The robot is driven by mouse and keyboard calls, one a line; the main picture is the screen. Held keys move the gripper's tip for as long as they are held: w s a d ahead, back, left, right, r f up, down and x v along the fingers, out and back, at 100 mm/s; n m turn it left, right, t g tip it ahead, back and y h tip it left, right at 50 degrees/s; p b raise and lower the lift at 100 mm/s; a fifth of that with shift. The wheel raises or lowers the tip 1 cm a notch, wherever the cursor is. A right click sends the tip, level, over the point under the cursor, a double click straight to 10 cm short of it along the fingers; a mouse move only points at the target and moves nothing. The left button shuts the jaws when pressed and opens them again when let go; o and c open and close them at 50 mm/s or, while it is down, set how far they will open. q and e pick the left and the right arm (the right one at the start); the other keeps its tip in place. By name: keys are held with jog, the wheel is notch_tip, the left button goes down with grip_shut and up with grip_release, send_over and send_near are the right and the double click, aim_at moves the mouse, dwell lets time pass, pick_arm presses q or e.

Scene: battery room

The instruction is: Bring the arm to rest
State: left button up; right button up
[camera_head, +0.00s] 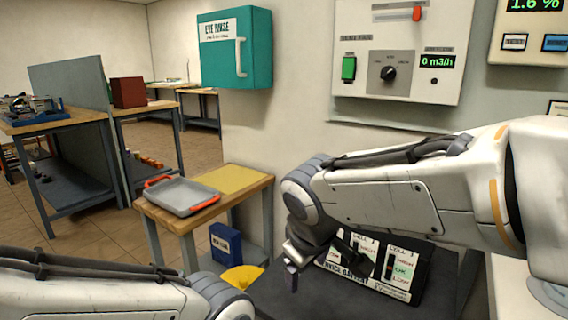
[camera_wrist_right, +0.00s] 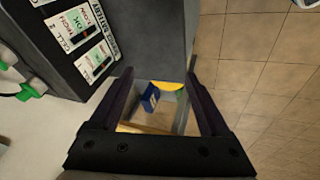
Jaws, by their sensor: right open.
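My right arm comes in from the right, and its gripper (camera_head: 291,272) points down at the left end of a dark service battery (camera_head: 410,272). In the right wrist view my right gripper (camera_wrist_right: 160,85) has its two dark fingers wide apart with nothing held between them. The battery (camera_wrist_right: 85,45) shows at the upper left there, outside the fingers; I cannot tell the exact gap. My left arm shows at the lower left of the head view, but its gripper is out of frame.
A wooden table (camera_head: 262,183) with a grey red-handled tray (camera_head: 182,196) stands left of the gripper. A blue box (camera_head: 225,243) and a yellow item (camera_head: 243,278) are below. A control panel (camera_head: 398,50) and teal eye-rinse cabinet (camera_head: 235,48) hang on the wall.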

jog(key=s+f+m+g+y, duration=0.1)
jog(key=s+f+g, duration=0.3)
jog(key=s, duration=0.6)
jog(key=s+f+g, duration=0.1)
jog(key=s+f, duration=0.5)
jog(key=s, duration=0.4)
notch_tip(320, 180, up, 28)
jog(key=p, duration=2.8)
jog(key=shift+w+d+r, duration=0.2)
jog(key=shift+w+d, duration=0.05)
